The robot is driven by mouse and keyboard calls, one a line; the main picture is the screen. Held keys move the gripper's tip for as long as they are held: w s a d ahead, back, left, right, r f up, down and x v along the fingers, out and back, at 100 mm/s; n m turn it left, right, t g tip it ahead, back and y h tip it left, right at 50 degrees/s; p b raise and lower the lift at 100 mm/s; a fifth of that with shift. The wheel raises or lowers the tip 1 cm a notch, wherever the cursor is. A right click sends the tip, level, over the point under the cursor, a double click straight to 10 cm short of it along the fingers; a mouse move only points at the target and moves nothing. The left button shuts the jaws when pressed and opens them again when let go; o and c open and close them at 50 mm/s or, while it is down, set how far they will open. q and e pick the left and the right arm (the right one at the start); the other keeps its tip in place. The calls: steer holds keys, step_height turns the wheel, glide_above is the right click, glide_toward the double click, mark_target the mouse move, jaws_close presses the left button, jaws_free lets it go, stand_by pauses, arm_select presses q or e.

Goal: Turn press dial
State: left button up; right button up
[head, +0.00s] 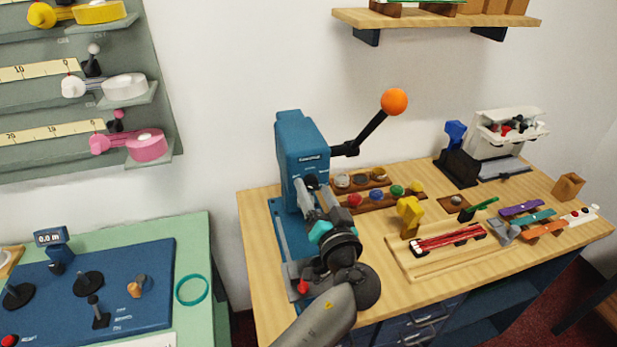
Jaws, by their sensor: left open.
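The blue press (300,140) stands at the left end of the wooden counter. Its black lever arm runs up to the right and ends in an orange ball (394,102). My left gripper (313,188) is at the front of the press, open, with its fingers close against the lower part of the press head. Whether the fingers touch the press is unclear. My right gripper is not in view.
Racks of coloured knobs (376,197) stand right of the press. A shelf (440,18) hangs above. A green table (205,240) stands left, across a gap.

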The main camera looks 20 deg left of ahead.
arm_select(q)
steer(key=shift+w+a, duration=0.1)
steer(key=shift+w, duration=0.1)
jaws_close()
stand_by(0.6)
steer(key=shift+r, duration=0.1)
